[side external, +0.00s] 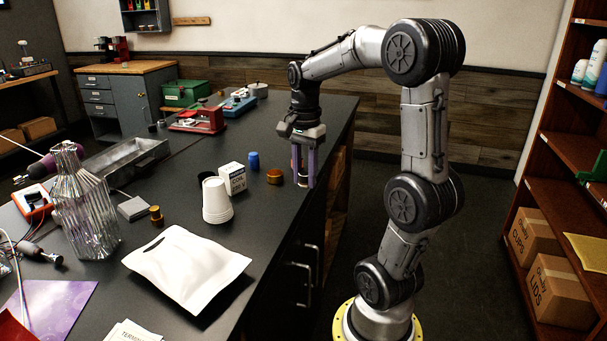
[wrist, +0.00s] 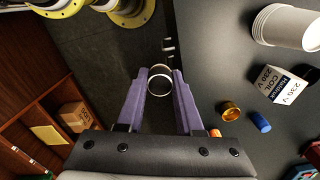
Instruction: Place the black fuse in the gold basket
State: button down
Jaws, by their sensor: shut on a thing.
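My gripper (side external: 303,183) has purple fingers and hangs pointing down at the right edge of the dark bench. In the wrist view its fingers (wrist: 160,82) are shut on a short dark cylinder with pale rims, which looks like the black fuse (wrist: 160,83). Its far end is hidden, and in the side view the fingers cover most of it.
A blue cylinder (side external: 253,160), a white labelled box (side external: 232,178) and stacked white cups (side external: 216,201) stand left of the basket. A white bag (side external: 187,268) lies nearer the camera. The bench edge drops to the floor right of my gripper.

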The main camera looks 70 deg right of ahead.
jog(key=w+d+r, duration=0.7)
jog(key=w+d, duration=0.3)
jog(key=d, duration=0.2)
jog(key=w+d+f, duration=0.3)
jog(key=w+d, duration=0.2)
jog(key=d, duration=0.2)
jog(key=shift+w+d+f, duration=0.2)
jog(key=shift+d+f, duration=0.25)
jog(key=shift+f, duration=1.85)
jog(key=shift+w+d+f, duration=0.2)
jog(key=shift+d+f, duration=0.25)
jog(key=shift+f, duration=1.8)
jog(key=shift+w+d+f, duration=0.2)
jog(key=shift+d+f, duration=0.25)
jog(key=shift+f, duration=1.85)
